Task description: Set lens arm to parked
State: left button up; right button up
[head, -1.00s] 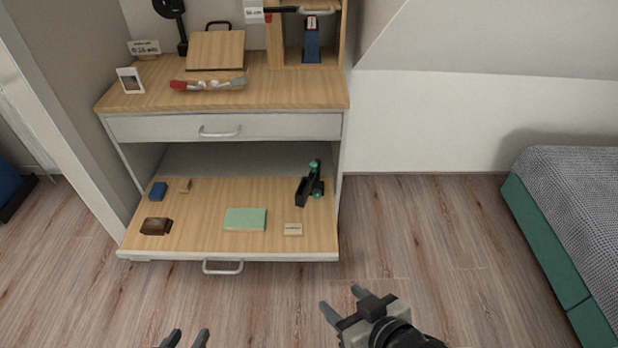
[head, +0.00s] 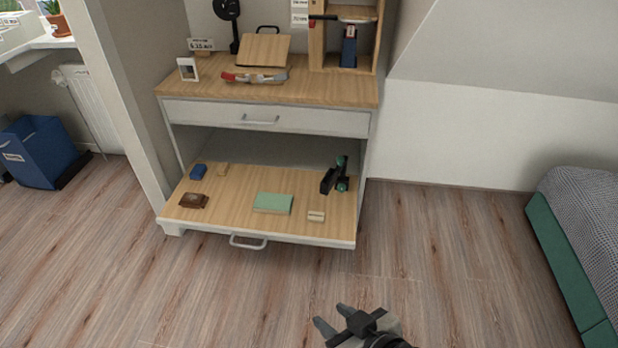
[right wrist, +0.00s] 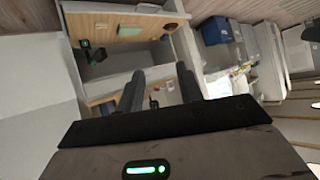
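A black stand with a round dark head (head: 228,12) rises at the back left of the wooden desk top (head: 330,90). It may be the lens arm; its head is partly cut off by the top edge of the head view. My right gripper (head: 332,316) is open and empty, low in front of the desk over the floor and far from the stand. Its two fingers also show apart in the right wrist view (right wrist: 160,82). My left gripper is out of the head view.
A wooden rest (head: 262,50) and red-grey tool (head: 255,77) are on the desk. A bed (head: 580,240) stands right; the floor between is clear.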

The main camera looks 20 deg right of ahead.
aim_at(336, 170)
jog(key=u, duration=0.4)
jog(key=k, duration=0.55)
jog(key=z, duration=0.95)
jog(key=i, duration=1.65)
jog(key=u, duration=0.45)
jog(key=i, duration=0.45)
jog(key=u, duration=0.1)
